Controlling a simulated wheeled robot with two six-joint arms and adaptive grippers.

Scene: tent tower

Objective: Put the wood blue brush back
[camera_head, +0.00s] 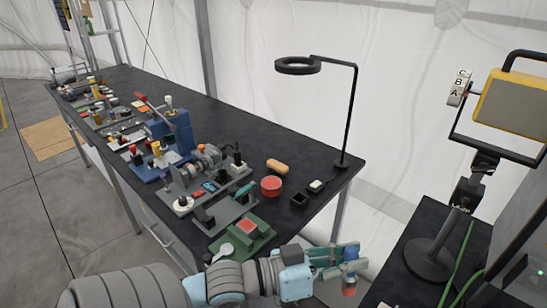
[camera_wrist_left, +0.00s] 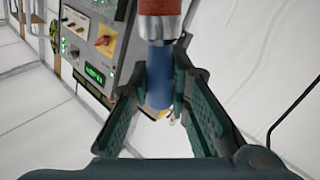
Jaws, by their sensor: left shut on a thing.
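My left gripper (camera_head: 343,260) reaches past the near right corner of the long black table, above the gap between the tables. It is shut on the wood blue brush (camera_head: 349,286), which hangs down from the fingers with a reddish part and a blue part showing. In the left wrist view the brush (camera_wrist_left: 160,25) has a red-brown handle, a silver band and a blue part between the two green fingers (camera_wrist_left: 160,78). The place where the brush belongs cannot be made out. My right gripper is not in view.
The long table (camera_head: 235,120) carries several devices, a green fixture (camera_head: 245,240), a red round tin (camera_head: 271,187), a tan block (camera_head: 277,166), a small black box (camera_head: 299,199) and a ring lamp (camera_head: 298,65). A second dark table (camera_head: 405,275) with a black stand (camera_head: 432,258) stands at right.

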